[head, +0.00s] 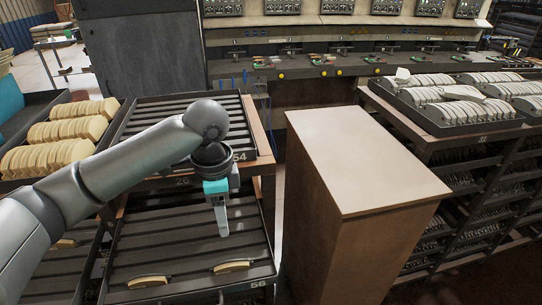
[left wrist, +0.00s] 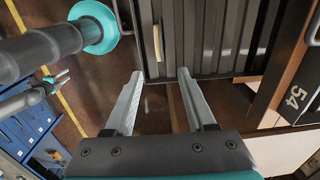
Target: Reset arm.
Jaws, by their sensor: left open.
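My left gripper (head: 221,220) hangs fingers down over the lower slatted tray (head: 180,258) marked 56. In the left wrist view the left gripper (left wrist: 159,74) has its two fingers spread wide with nothing between them.
An upper slatted tray (head: 160,105) marked 54 sits behind my forearm, with no shoes visible. Rows of cream brake shoes (head: 75,122) fill a tray at left. A brown cabinet (head: 370,160) with a bare top stands right of centre. A rack (head: 450,130) of grey shoes is at right.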

